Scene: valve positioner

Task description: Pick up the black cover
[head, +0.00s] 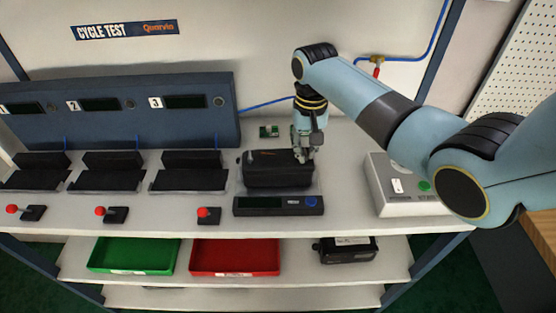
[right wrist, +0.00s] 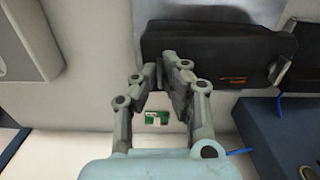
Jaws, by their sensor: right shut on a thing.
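The black cover (head: 270,171) is a box-like dark piece with a small orange mark, at the middle of the bench behind a dark display unit. It fills the upper part of the right wrist view (right wrist: 220,45). My right gripper (head: 303,155) reaches down over its right end. In the right wrist view the fingers (right wrist: 172,66) are closed in at the cover's edge, shut on it. Whether the cover is clear of the bench I cannot tell. My left gripper is not in view.
The dark display unit (head: 278,205) lies just in front of the cover. A green circuit board (head: 269,131) lies behind it. Black cradles (head: 190,180) and red-knobbed levers (head: 208,215) stand left. A grey box (head: 400,202) stands right. Green (head: 130,254) and red (head: 235,256) trays sit below.

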